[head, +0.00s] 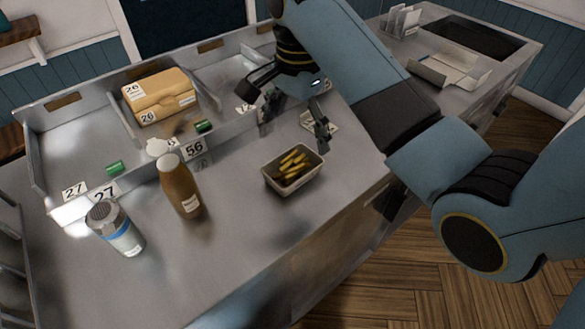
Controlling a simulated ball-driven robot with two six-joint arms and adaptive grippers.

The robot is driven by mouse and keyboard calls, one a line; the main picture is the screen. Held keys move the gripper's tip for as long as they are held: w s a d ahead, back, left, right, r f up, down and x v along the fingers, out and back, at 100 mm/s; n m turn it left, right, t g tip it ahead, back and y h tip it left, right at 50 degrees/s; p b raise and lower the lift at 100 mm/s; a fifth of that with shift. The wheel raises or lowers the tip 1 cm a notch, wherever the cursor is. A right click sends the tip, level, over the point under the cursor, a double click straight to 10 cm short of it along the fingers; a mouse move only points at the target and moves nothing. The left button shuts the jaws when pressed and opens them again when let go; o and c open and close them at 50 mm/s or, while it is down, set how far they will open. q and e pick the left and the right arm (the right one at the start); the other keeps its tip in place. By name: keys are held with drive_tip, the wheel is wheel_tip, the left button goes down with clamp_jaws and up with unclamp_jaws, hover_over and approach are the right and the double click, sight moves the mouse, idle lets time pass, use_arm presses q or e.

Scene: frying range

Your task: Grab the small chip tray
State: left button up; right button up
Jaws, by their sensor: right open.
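The small chip tray (275,184) is a pale, open-topped tray with several yellow chips in it. It stands on the steel counter near its front edge, in the middle of the head view. My right gripper (293,135) is open and empty. It hangs behind the tray, above the counter, with its fingers apart and not touching the tray. My left gripper is out of the picture.
A brown bottle (179,187) and a white-blue shaker (117,230) stand left of the tray. A cardboard box (158,95) sits in a metal bin behind, with number cards and green rolls nearby. An open white carton (450,68) lies at the far right.

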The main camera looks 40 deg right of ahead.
hover_over(293, 175)
drive_tip(key=shift+m, duration=0.3)
drive_tip(key=f, duration=0.5)
drive_tip(key=shift+d, duration=0.25)
drive_tip(key=f, duration=0.1)
drive_tip(key=f+p, duration=0.1)
drive_tip(key=f, duration=0.2)
drive_tip(key=shift+a+f+p, duration=0.2)
drive_tip(key=shift+a+p, duration=0.05)
drive_tip(key=shift+p, duration=0.05)
drive_tip(key=shift+f, duration=0.55)
